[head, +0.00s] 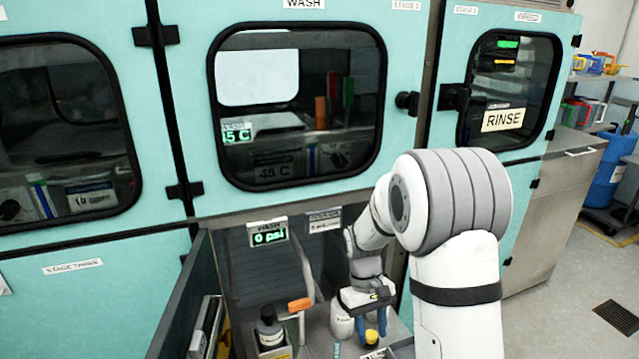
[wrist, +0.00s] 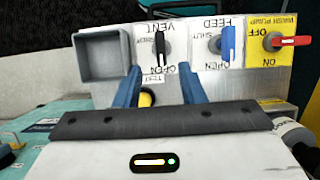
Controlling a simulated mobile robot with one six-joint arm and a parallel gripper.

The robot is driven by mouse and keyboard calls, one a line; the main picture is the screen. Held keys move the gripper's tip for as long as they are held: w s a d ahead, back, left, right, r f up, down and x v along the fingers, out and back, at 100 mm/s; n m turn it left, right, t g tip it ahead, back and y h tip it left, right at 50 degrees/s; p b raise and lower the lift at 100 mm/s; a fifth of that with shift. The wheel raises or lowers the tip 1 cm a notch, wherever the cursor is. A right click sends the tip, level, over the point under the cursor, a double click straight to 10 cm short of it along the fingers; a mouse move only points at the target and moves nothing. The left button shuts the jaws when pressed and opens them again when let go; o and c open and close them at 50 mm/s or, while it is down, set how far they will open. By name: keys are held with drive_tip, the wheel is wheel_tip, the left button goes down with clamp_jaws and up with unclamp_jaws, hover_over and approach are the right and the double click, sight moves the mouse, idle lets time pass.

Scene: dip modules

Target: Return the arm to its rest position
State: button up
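My arm reaches down into the recess below the WASH window in the head view. I see no clear grip on anything.
In the wrist view a panel carries a black VENT knob (wrist: 161,48), a blue FEED knob (wrist: 228,42) and a red WASH PUMP handle (wrist: 290,41). In the head view a dark bottle (head: 269,328) and an orange-topped item (head: 300,305) stand left. A 0 psi display (head: 269,237) hangs behind.

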drive_tip(key=s+d+r+m+t+y+p, duration=0.1)
drive_tip(key=s+r+m+t, duration=0.2)
drive_tip(key=s+r, duration=1.3)
drive_tip(key=s+t, duration=0.1)
drive_tip(key=t, duration=0.2)
drive_tip(key=shift+d+r+m+t+p, duration=0.25)
drive_tip(key=shift+r+m+t+p, duration=0.05)
drive_tip(key=shift+r, duration=0.05)
